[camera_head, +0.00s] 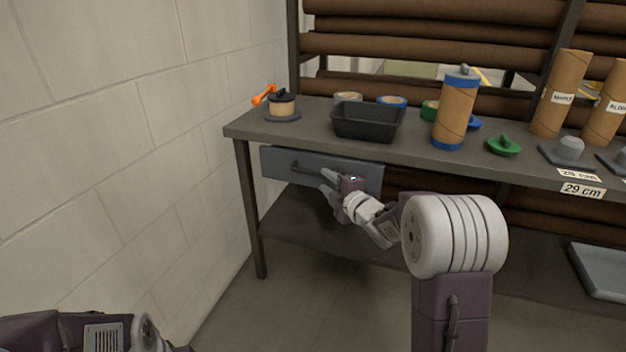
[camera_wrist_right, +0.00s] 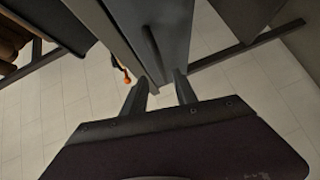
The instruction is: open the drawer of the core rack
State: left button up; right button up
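The drawer (camera_head: 270,161) is a grey-blue front under the left end of the rack's dark tabletop, with no clear gap showing. Its dark bar handle (camera_head: 305,166) runs across the front; it also shows in the right wrist view (camera_wrist_right: 152,45). My right gripper (camera_head: 328,182) is at the drawer front, beside the right part of the handle. In the wrist view its two fingers (camera_wrist_right: 160,88) are apart with nothing held between them, and the handle lies just beyond the tips. Part of my left arm shows at the bottom left; its gripper is out of view.
A wall (camera_head: 120,150) is close on the left. The floor before the drawer is clear.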

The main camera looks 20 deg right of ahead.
aim_at(316, 174)
jog(key=b+x, duration=0.1)
jog(key=x, duration=0.5)
jog(key=shift+w+a+f, duration=0.1)
jog(key=shift+w+f, duration=0.1)
jog(key=shift+w, duration=0.15)
jog(key=shift+w+a+b, duration=0.1)
jog(key=shift+w+b, duration=0.2)
jog(key=shift+w, duration=0.2)
grip_shut()
dwell(0.5)
